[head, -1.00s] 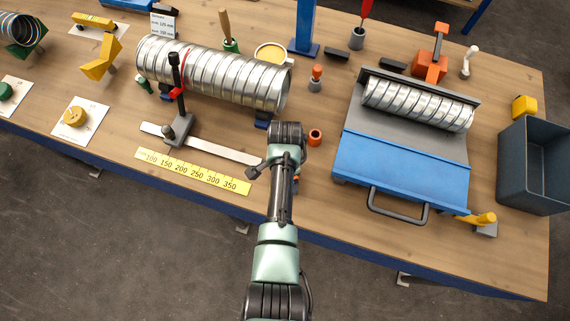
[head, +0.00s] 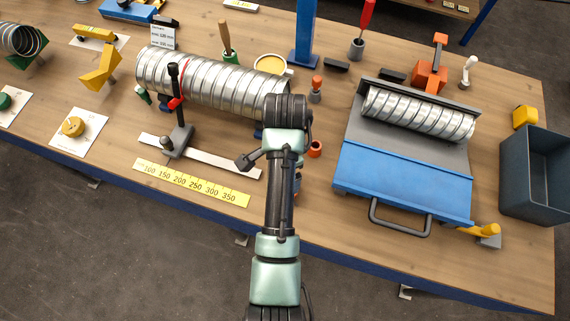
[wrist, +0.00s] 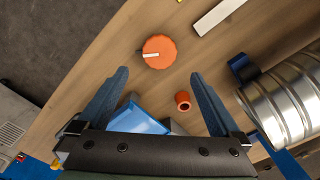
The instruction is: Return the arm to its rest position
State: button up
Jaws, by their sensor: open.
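My arm reaches from the bottom middle of the head view over the bench front, its wrist end (head: 287,110) overlapping the right end of the large spiral duct (head: 205,82). An orange knob (wrist: 159,52) with a white bar lies beyond the fingertips. A small orange ring (wrist: 183,101) shows between the fingers, on the bench below; it also shows in the head view (head: 315,149).
The duct (wrist: 285,105) lies close on the right of the wrist view. A black stand (head: 180,140) with a red clamp and a yellow scale (head: 190,182) are left of my arm. A blue-fronted machine (head: 403,182) and a dark bin (head: 535,185) stand right. Floor is open in front.

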jog(key=shift+r, duration=0.85)
jog(key=w+r+n+t+b, duration=0.3)
jog(key=w+r+t, duration=0.5)
jog(key=w+r, duration=0.5)
notch_tip(320, 180, up, 19)
jog(key=w+d+n+t+b, duration=0.15)
jog(key=n+t, duration=0.25)
jog(key=t, duration=0.4)
jog(key=s+r+n+t+b, duration=0.1)
jog(key=s+r+n+t, duration=0.1)
jog(key=s+r, duration=0.3)
jog(key=s+a+r+n+t+b, duration=0.1)
jog(key=s+r+t, duration=0.4)
jog(key=r, duration=0.7)
jog(key=s+r+n+t+b, duration=0.1)
jog(key=s+r+n+t, duration=0.1)
jog(key=s+r+t, duration=0.2)
notch_tip(320, 180, up, 4)
jog(key=shift+s+a+r+n, duration=0.15)
jog(key=shift+s+r+n, duration=0.2)
jog(key=shift+s, duration=0.8)
jog(key=shift+f, duration=0.15)
